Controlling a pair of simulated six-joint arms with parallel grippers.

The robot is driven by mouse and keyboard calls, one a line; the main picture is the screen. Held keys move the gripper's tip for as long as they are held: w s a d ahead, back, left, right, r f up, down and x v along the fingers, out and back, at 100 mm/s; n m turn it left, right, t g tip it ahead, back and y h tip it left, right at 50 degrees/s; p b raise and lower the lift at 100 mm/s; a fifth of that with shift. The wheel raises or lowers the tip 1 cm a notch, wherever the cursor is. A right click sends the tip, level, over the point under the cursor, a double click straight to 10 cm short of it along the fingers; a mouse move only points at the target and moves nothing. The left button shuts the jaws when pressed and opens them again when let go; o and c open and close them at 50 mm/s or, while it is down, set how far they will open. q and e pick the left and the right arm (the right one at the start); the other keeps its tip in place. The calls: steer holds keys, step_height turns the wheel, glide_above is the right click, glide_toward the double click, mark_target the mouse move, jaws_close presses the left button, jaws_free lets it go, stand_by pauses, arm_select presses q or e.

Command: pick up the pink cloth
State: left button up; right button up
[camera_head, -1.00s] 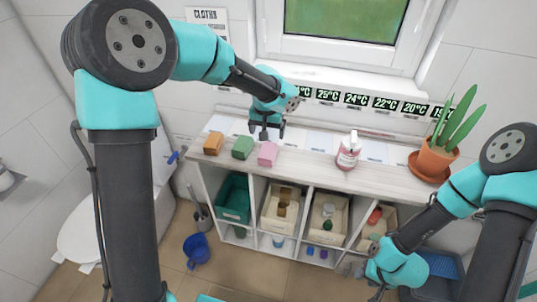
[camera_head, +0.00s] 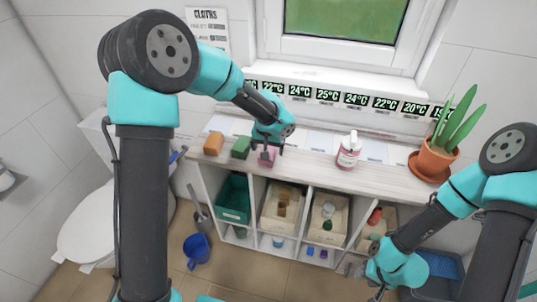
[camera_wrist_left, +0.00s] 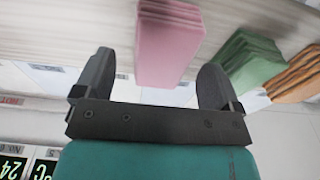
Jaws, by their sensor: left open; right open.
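The pink cloth (camera_head: 271,158) is a folded stack on the cart's wooden top, to the right of the green cloth (camera_head: 241,147) and the orange cloth (camera_head: 213,143). My left gripper (camera_head: 264,160) is over the pink cloth and hides part of it. In the left wrist view the pink cloth (camera_wrist_left: 168,42) shows between the two open fingers of the left gripper (camera_wrist_left: 155,75), with a gap on each side. The green cloth (camera_wrist_left: 253,60) is just outside one finger. My right gripper (camera_head: 377,290) is low at the right, partly cut off by the lower edge.
A pink-labelled bottle (camera_head: 348,152) and a potted plant (camera_head: 436,155) stand further right on the cart top (camera_head: 310,168). Below are compartments with a green bin (camera_head: 233,196) and beige bins (camera_head: 283,206). A wall and window sill (camera_head: 340,83) rise behind. A blue bucket (camera_head: 197,249) is on the floor.

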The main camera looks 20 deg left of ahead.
arm_select(q)
steer(key=shift+w+f, duration=0.1)
steer(key=shift+f, duration=1.3)
steer(key=shift+c, duration=0.2)
steer(key=c, duration=1)
steer(key=shift+c, duration=0.2)
steer(key=shift+r, duration=0.1)
